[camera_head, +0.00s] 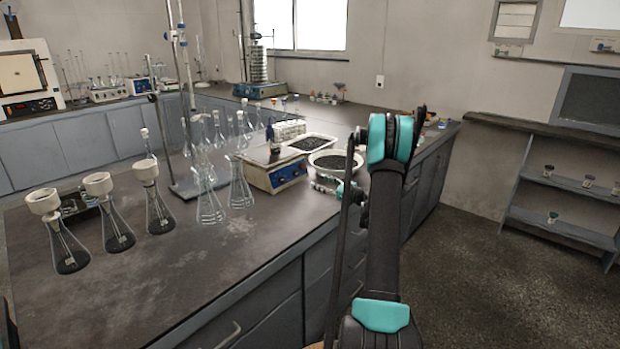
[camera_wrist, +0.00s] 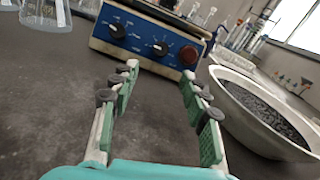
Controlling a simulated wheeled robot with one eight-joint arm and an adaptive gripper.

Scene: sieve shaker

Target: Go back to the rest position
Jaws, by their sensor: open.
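My gripper (camera_wrist: 160,105) is open and empty in the wrist view, its two green-padded fingers spread above the dark bench top. In the head view my gripper (camera_head: 328,188) is small and partly hidden by my own arm.
Several filter flasks (camera_head: 72,250) stand at the left of the bench (camera_head: 190,285), with clear glass flasks (camera_head: 241,190) nearer the balance. A tray of dark grains (camera_head: 312,143) lies behind. The sieve shaker (camera_head: 259,88) stands farther back. The bench's front left is bare.

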